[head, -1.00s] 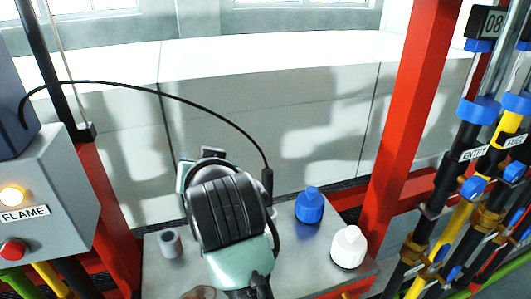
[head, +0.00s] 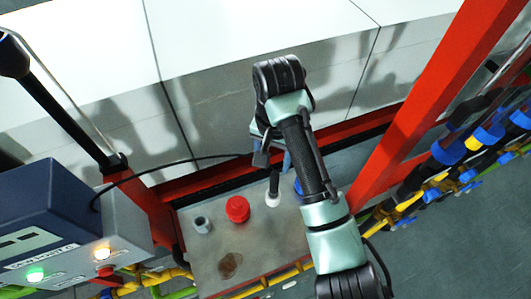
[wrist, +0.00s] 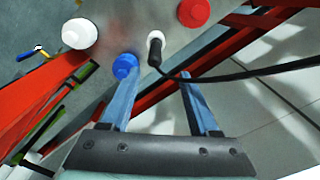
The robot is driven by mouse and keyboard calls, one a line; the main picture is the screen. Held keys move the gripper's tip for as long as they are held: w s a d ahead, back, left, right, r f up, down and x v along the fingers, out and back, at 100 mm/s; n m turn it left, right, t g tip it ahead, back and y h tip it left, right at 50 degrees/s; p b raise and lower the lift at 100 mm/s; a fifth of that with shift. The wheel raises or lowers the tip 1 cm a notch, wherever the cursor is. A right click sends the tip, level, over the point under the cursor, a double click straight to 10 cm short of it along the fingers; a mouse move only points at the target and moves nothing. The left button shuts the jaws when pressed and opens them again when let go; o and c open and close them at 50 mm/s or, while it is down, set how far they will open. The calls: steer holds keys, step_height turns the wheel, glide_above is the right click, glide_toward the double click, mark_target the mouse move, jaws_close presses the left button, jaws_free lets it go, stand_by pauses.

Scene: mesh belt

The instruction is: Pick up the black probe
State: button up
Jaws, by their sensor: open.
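The black probe (head: 274,182) stands in a small white holder (head: 272,201) on the metal table, with a black cable running from its top to the left. In the wrist view the probe (wrist: 154,54) is a dark stub just beyond and between my blue fingertips. My gripper (wrist: 160,76) is open and empty, its fingers apart. In the head view my gripper (head: 273,156) hangs close above the probe, partly hidden by my arm; I cannot tell the exact gap.
A red bottle (head: 237,209) and a grey cup (head: 202,225) stand left of the probe. A blue bottle (wrist: 124,66) is close to one finger, with a white bottle (wrist: 79,33) beyond. The cable (wrist: 240,74) crosses near the other finger. A red post (head: 420,100) rises at right.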

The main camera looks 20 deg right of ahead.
mark_target(274, 186)
steer(key=shift+s+d+r, duration=0.15)
steer(key=shift+s+r, duration=0.05)
steer(key=shift+s, duration=0.05)
steer(key=f+b, duration=0.7)
steer(key=shift+s+f, duration=0.2)
steer(key=shift+f, duration=0.05)
steer(key=shift+f+b, duration=0.35)
steer(key=shift+f, duration=0.4)
steer(key=shift+f+p, duration=0.4)
steer(key=shift+p, duration=0.15)
steer(key=shift+f, duration=1.45)
jaws_close()
